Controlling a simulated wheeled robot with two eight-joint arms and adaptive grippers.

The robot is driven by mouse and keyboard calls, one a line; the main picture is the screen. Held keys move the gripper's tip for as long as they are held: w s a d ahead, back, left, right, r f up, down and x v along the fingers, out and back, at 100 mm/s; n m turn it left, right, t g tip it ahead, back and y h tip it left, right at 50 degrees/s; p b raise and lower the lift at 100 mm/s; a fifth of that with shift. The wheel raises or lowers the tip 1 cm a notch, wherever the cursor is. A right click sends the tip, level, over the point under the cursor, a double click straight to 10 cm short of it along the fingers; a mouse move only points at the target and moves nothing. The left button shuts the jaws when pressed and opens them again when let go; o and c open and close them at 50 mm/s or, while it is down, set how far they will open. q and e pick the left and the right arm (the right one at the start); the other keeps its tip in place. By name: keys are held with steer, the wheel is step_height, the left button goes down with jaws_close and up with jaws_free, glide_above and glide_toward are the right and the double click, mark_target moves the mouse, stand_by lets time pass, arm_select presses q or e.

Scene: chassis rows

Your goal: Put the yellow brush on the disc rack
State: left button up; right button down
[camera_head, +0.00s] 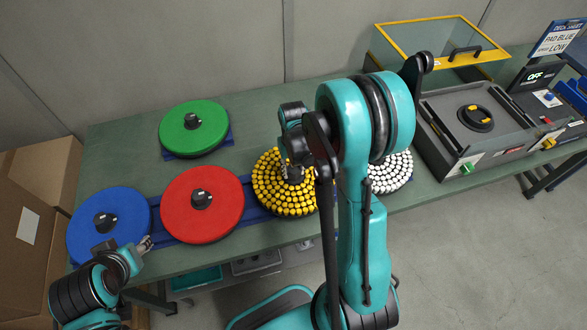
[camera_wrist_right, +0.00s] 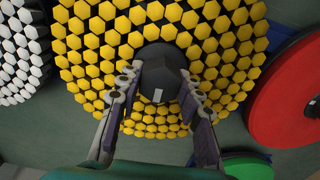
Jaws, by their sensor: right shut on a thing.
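The yellow brush (camera_head: 268,201) is a round disc covered in yellow hexagonal tufts with a dark hub. In the head view it overlaps the right part of a low blue rack (camera_head: 253,213) on the green table; I cannot tell whether it rests there or is slightly raised. My right gripper (camera_head: 291,173) is over its middle, and my right arm hides its right side. In the right wrist view the fingers (camera_wrist_right: 158,84) close on both sides of the hub of the yellow brush (camera_wrist_right: 90,45). My left gripper (camera_head: 146,243) is beside the blue disc; its jaw opening is unclear.
A red disc (camera_head: 215,222) and a blue disc (camera_head: 85,236) lie left of the brush, a green disc (camera_head: 180,137) behind. A white-tufted brush (camera_head: 395,176) is close on the right, partly behind my arm. A grey machine (camera_head: 450,114) stands farther right. Bare table (camera_head: 255,115) lies behind.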

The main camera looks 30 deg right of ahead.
steer(key=shift+f+b, duration=0.55)
steer(key=shift+f, duration=0.05)
steer(key=c, duration=0.9)
jaws_free()
step_height(320, 180, up, 12)
steer(key=shift+a, duration=0.1)
